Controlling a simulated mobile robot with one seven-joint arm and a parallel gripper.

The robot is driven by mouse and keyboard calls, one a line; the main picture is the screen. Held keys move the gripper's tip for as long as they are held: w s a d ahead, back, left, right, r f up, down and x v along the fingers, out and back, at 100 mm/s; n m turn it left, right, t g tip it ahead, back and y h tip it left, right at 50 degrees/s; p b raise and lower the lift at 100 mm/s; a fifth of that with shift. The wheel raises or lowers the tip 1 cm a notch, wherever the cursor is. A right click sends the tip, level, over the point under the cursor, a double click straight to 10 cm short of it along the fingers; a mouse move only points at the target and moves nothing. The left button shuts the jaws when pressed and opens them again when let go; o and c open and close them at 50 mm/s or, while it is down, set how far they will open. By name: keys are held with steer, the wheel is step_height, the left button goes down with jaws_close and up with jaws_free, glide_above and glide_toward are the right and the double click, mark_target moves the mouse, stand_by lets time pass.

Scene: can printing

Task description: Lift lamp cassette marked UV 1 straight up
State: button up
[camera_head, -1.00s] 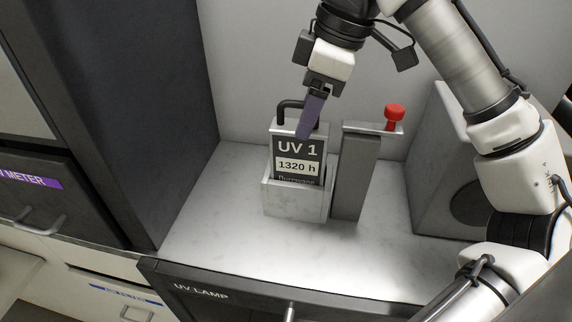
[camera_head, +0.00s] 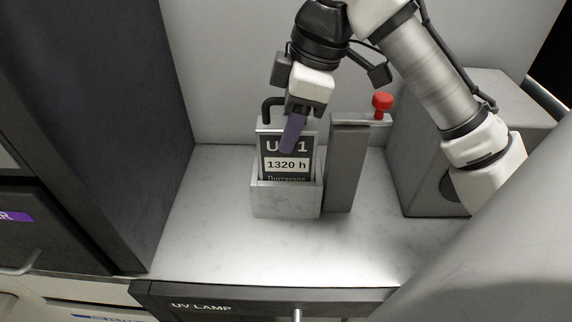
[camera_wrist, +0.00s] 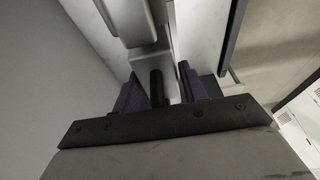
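The lamp cassette marked UV 1 (camera_head: 287,165) stands upright in a pale marble-look holder (camera_head: 285,200). A gap shows on the right side of the bar.
A grey box (camera_head: 425,150) is further right. A dark cabinet (camera_head: 110,120) rises on the left. The counter in front (camera_head: 230,245) is clear.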

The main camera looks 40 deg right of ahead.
jaws_close()
steer(key=shift+w+r, duration=0.1)
steer(key=shift+r, duration=0.1)
stand_by(0.3)
